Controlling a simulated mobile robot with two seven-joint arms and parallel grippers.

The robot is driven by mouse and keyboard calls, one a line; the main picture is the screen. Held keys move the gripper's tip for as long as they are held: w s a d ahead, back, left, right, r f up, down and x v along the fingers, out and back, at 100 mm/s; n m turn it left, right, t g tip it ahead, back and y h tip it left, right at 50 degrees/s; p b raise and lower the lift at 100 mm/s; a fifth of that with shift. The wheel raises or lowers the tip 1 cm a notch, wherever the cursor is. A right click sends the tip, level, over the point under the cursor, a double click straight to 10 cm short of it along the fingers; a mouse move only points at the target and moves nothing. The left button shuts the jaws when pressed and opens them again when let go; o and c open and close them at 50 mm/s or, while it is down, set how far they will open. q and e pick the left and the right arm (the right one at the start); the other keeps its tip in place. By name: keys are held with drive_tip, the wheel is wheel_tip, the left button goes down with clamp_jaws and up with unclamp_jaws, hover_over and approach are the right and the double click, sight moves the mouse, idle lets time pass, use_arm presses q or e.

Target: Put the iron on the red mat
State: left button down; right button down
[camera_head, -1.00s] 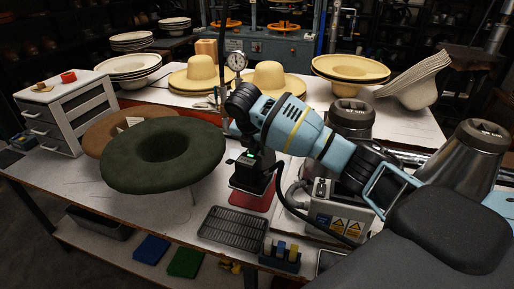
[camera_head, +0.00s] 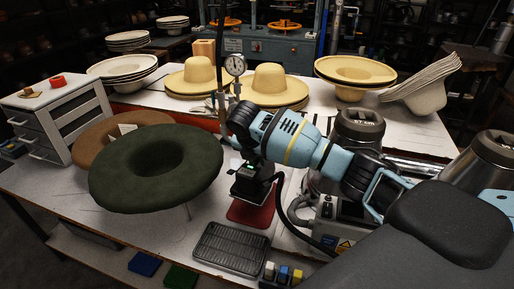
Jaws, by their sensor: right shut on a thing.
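The red mat (camera_head: 252,215) lies on the near table, right of the green hat. My right gripper (camera_head: 250,177) is above the mat's far part, at the end of the blue and black arm from the right. It is shut on the iron (camera_head: 248,189), a dark body mostly hidden by the gripper and wrist. I cannot tell whether its underside touches the mat. The front of the mat is bare. My left gripper is out of view.
A green felt hat (camera_head: 155,170) is left of the mat. A black slotted tray (camera_head: 230,250) lies in front. A steam unit (camera_head: 340,220) with a dark hose stands to the right. A white drawer cabinet (camera_head: 60,115) is at the far left.

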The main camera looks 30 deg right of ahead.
drive_tip(key=shift+w+f, duration=0.1)
drive_tip(key=shift+f, duration=0.05)
drive_tip(key=shift+w+f, duration=0.15)
drive_tip(key=shift+f, duration=0.2)
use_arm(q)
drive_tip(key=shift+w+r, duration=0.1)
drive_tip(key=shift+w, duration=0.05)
use_arm(e)
drive_tip(key=shift+f, duration=0.1)
